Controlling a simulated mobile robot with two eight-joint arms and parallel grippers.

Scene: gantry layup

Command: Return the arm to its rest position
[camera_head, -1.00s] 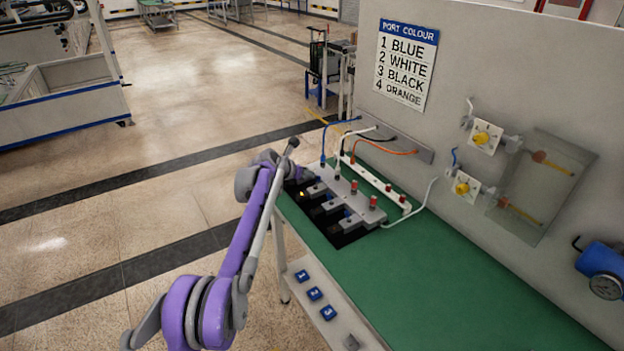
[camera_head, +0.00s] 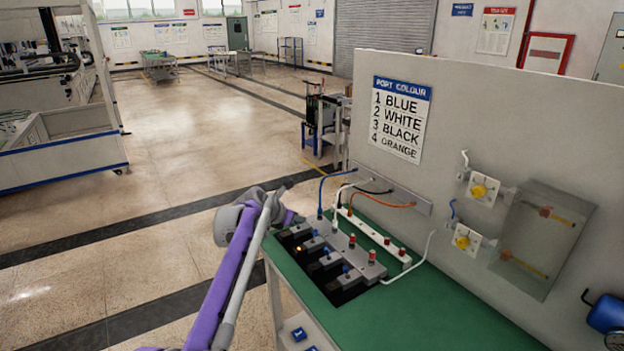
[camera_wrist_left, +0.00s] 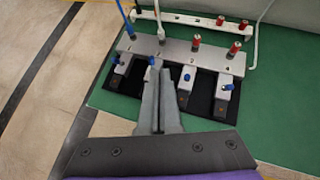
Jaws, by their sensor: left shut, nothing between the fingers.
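My left arm (camera_head: 232,285), purple and grey, reaches up from the bottom left to the near left corner of the green bench (camera_head: 420,320). In the left wrist view my left gripper (camera_wrist_left: 158,75) is shut and empty. Its fingers overlap the row of dark modules with blue knobs in the picture; I cannot tell the height above them. In the head view the fingers are mostly hidden behind the wrist. A grey numbered block (camera_head: 345,252) stands behind the modules, with blue and white cables (camera_head: 322,190) at its left end. My right gripper is not in view.
A white strip with red plugs (camera_head: 375,235) lies behind the block. A grey upright panel (camera_head: 470,120) with a port colour sign (camera_head: 401,118) bounds the bench. Open floor (camera_head: 110,235) lies left.

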